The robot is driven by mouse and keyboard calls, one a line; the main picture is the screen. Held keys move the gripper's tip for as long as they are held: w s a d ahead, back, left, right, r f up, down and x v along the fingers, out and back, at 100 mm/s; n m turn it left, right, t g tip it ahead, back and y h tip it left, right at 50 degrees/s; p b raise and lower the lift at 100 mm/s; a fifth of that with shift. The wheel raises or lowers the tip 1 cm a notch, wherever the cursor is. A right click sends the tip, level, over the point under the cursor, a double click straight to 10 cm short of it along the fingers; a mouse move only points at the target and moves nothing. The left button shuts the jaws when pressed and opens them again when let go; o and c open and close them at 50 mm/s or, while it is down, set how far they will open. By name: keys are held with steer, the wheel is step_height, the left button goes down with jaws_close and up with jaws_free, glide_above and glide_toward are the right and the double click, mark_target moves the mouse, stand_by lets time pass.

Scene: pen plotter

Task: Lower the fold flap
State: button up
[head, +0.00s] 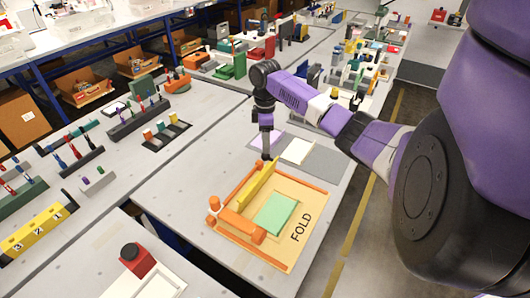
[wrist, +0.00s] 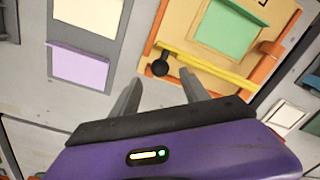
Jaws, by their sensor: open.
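The fold station (head: 291,193) is a tan board with orange rails, lettered FOLD. Its fold flap (head: 258,186) is a yellow bar standing up along the left side of a green sheet (head: 275,214). In the wrist view the flap (wrist: 208,64) runs across the board beside the green sheet (wrist: 230,27). A black round knob (wrist: 159,68) is at the flap's left end there. My gripper (head: 266,158) is by the flap's far end. In the wrist view its open, empty fingers (wrist: 157,90) point towards the knob, which shows just beyond and between the tips. I cannot tell the height gap.
An orange block (head: 238,223) and post (head: 214,203) stand at the station's near left. A cream sheet (head: 297,150) and a purple sheet (wrist: 77,71) lie on the grey mat beside the board. Racks of tools stand on the left bench. Open floor lies to the right.

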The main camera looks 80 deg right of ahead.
steer(key=shift+a+f+p, duration=0.15)
steer(key=shift+f+p, duration=0.2)
steer(key=shift+f, duration=2.6)
steer(key=shift+c, duration=0.2)
jaws_close()
